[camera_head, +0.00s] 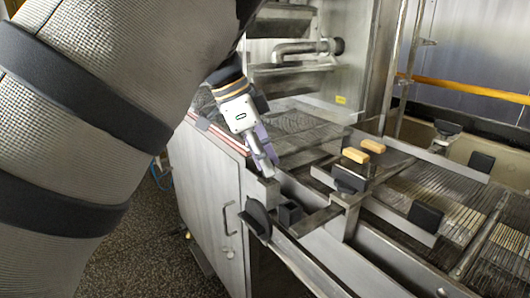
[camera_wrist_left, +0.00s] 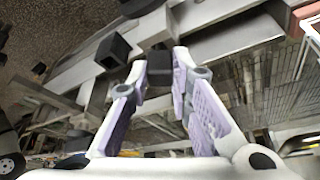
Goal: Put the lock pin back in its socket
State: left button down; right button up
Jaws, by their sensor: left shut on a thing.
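My left gripper (camera_head: 268,167) reaches down from the upper left, over the near side rail of the machine. It also shows in the left wrist view (camera_wrist_left: 158,66), where its fingers are shut on a dark block-like piece, which I take to be the lock pin (camera_wrist_left: 160,64). In the head view the pin is mostly hidden by the fingers. The socket looks to be the dark, square, open-topped box (camera_head: 290,213) on the rail, below and right of the fingertips. It also shows in the wrist view (camera_wrist_left: 113,51), left of the pin and apart from it. My right gripper is not in view.
A steel cabinet (camera_head: 212,190) with a handle is below my gripper. Upright posts rise behind.

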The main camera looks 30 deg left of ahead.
pick_arm(q)
jog(key=shift+f, duration=0.5)
dwell(0.5)
jog(key=c, duration=1.4)
grip_release()
jog(key=shift+o, duration=0.2)
jog(key=v, duration=1.2)
